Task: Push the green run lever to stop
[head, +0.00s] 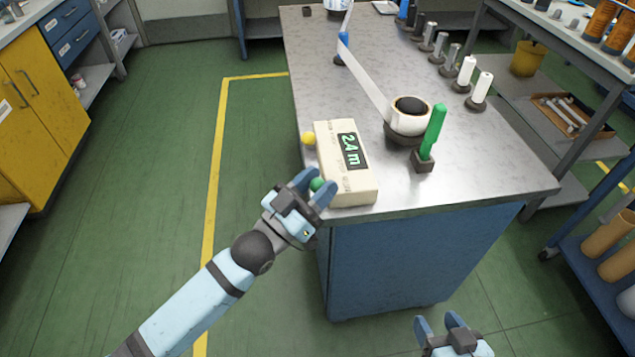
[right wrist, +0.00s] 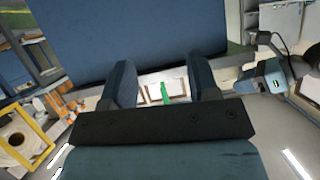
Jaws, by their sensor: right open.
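The green run lever (head: 433,130) rises from a small dark base (head: 424,162) near the front right of the metal bench top and leans slightly to the right. My left gripper (head: 313,186) is open at the left side of the cream counter box, with its fingers around or just beside a green knob (head: 317,184); contact cannot be told. My right gripper (head: 439,321) is open and empty, low in front of the bench and well away from the lever. In the right wrist view its two fingers stand apart, and a small green piece (right wrist: 165,92) shows beyond them.
The cream counter box (head: 350,190) reads 2.4 m and has a yellow knob (head: 308,138) on its left side. A white roll (head: 409,121) with a web strip stands behind the lever. Several spindles line the right edge. The blue bench front (head: 400,265) faces my right gripper.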

